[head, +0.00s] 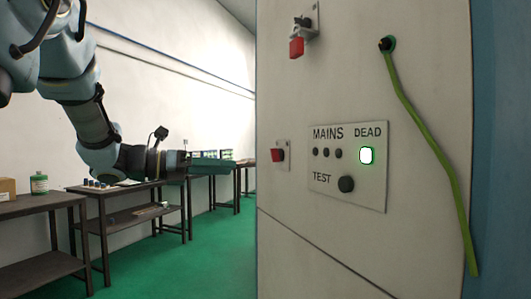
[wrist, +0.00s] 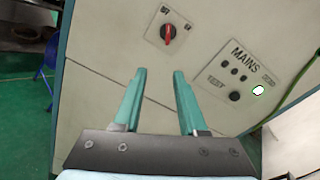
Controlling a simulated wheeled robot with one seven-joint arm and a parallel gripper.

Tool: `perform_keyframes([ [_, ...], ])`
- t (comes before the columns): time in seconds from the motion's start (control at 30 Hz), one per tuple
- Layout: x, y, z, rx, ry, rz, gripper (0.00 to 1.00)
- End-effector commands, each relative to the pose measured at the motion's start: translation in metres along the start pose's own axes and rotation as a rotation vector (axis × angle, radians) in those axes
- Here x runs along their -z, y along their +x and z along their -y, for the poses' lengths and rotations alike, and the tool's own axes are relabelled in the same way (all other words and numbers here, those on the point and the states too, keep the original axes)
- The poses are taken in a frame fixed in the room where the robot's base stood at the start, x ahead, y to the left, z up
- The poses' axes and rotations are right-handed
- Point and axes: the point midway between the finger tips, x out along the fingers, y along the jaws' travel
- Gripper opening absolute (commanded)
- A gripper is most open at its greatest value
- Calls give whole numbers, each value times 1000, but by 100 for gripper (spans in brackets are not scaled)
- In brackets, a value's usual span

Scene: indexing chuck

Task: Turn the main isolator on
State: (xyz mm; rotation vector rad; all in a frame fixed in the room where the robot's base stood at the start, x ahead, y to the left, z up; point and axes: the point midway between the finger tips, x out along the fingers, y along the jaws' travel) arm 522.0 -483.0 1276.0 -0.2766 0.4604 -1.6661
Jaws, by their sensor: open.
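A red rotary switch (wrist: 168,34), which I take to be the main isolator, sits on a small pale plate on the cabinet front. Its small markings are too blurred to read surely. In the head view the red switch (head: 278,155) is left of the MAINS panel. My gripper (wrist: 159,74) is open and empty, its two teal fingers apart and pointing towards the cabinet. The switch lies beyond the fingertips, a little right of the middle of the gap, with no visible contact. In the head view my gripper (head: 225,164) is left of the cabinet edge.
The MAINS panel (head: 348,188) has a lit DEAD lamp (head: 366,155), several dark dots and a black TEST button (head: 346,184). Above hangs a red block (head: 296,47) on a bracket. A green cable (head: 425,137) runs down the cabinet. Benches (head: 130,192) stand at left.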

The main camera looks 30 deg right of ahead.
Motion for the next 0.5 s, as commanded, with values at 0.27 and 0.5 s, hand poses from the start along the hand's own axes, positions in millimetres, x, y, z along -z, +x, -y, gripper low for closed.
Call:
perform_keyframes([
  [0.27, -27, 17, 9, 44, -58, 73, 41],
  [0.5, -30, 61, 12, 44, -58, 70, 41],
])
